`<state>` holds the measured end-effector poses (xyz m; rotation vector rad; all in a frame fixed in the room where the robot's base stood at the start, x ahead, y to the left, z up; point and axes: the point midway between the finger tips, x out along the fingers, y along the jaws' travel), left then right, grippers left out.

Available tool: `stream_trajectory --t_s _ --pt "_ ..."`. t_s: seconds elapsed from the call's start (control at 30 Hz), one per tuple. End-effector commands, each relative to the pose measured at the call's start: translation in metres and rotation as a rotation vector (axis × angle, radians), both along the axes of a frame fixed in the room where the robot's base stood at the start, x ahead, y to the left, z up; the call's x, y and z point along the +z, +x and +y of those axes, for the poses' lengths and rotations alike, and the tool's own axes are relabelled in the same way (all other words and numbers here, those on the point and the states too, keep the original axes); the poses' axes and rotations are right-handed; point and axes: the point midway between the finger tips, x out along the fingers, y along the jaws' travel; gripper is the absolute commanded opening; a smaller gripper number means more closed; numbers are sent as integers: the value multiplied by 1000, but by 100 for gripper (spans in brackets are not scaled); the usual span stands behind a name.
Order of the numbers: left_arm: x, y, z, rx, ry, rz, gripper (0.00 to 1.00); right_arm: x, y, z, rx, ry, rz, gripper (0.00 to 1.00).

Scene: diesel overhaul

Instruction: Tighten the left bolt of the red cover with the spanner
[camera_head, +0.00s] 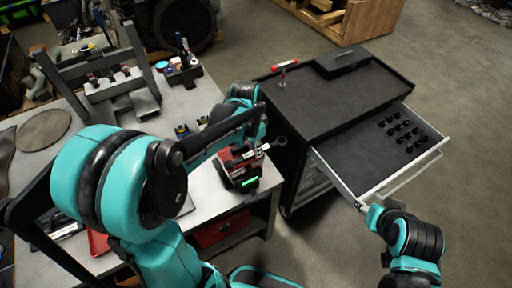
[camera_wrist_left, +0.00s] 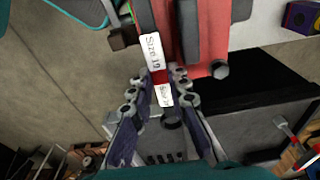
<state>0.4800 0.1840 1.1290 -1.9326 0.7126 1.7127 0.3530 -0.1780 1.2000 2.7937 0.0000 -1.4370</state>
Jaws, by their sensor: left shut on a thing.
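My left gripper (camera_head: 258,148) is at the red cover (camera_head: 235,161) on the corner of the workbench. It is shut on the spanner (camera_head: 280,142), whose dark ring end sticks out to the right. In the left wrist view the spanner (camera_wrist_left: 171,118) runs between the fingers (camera_wrist_left: 158,92), with white "Size 19" labels along it. The red cover (camera_wrist_left: 208,48) lies just beyond the fingertips. One bolt head (camera_wrist_left: 221,69) shows at its lower right corner. The spanner's far end is hidden, so its seat on the left bolt is unclear. My right gripper (camera_head: 364,207) is beside the open drawer's near corner; its jaws are too small to read.
A black-topped tool cabinet (camera_head: 330,112) stands right of the bench (camera_head: 210,208). Its open drawer (camera_head: 362,172) holds several black sockets (camera_head: 402,133) and juts into the aisle. A metal press frame (camera_head: 95,62) stands on the bench. The floor at right is clear.

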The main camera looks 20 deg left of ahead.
Motion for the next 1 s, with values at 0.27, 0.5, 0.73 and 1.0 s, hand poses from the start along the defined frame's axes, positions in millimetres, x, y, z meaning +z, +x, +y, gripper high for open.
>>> stream_trajectory --t_s 0.27,0.5,0.73,1.0 --pt "1 -5 -4 -56 0 0 0 1 0 0 0 0 0 48" --pt "1 -22 -19 -298 1 -1 0 0 0 0 0 0 0 48" --pt "1 -22 -20 -304 0 0 0 0 0 0 0 0 0 48" --pt "1 -47 -30 -565 0 0 0 1 0 0 0 0 0 48"
